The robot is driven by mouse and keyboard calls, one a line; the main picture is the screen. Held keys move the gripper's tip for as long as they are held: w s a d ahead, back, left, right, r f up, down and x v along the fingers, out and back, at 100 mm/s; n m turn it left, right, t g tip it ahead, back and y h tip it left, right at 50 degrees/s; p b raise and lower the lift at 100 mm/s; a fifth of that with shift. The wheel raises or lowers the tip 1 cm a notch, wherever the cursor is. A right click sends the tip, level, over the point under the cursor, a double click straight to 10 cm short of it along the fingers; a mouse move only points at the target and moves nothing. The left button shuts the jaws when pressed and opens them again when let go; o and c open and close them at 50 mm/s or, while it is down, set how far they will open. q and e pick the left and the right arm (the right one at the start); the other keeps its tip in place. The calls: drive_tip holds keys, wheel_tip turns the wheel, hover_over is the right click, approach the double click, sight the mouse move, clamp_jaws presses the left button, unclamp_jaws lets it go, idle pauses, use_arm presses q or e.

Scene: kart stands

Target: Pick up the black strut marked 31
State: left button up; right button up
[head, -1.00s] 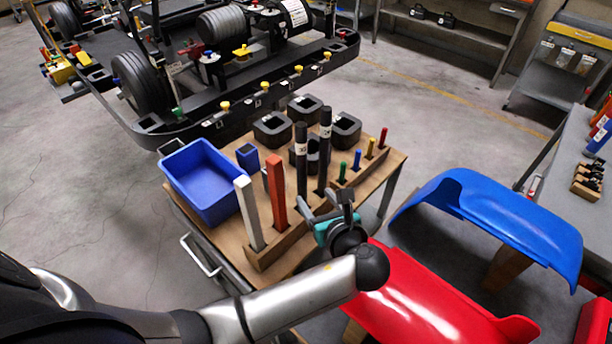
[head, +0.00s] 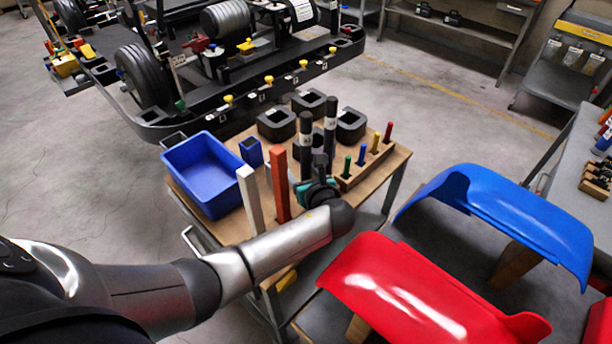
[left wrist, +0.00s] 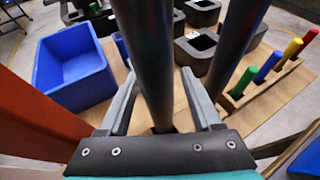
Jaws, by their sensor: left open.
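Two black struts stand upright in the wooden holder on the cart, the left strut (head: 306,138) and the right strut (head: 330,122). Each has a pale label near the top, too small to read for certain. My left gripper (head: 316,184) is low at the struts, its fingers partly hidden by my arm. In the left wrist view the open fingers (left wrist: 160,90) stand on either side of one black strut (left wrist: 150,50). The other black strut (left wrist: 236,45) rises just right of the right finger. My right gripper is out of view.
A white bar (head: 249,195) and an orange bar (head: 280,190) stand left of the struts, near my arm. A blue bin (head: 205,200) and several black blocks share the cart. Red (head: 400,295) and blue (head: 510,210) panels lie to the right.

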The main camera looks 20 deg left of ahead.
use_arm(q)
drive_tip(key=shift+c, duration=0.4)
clamp_jaws()
idle(1.0)
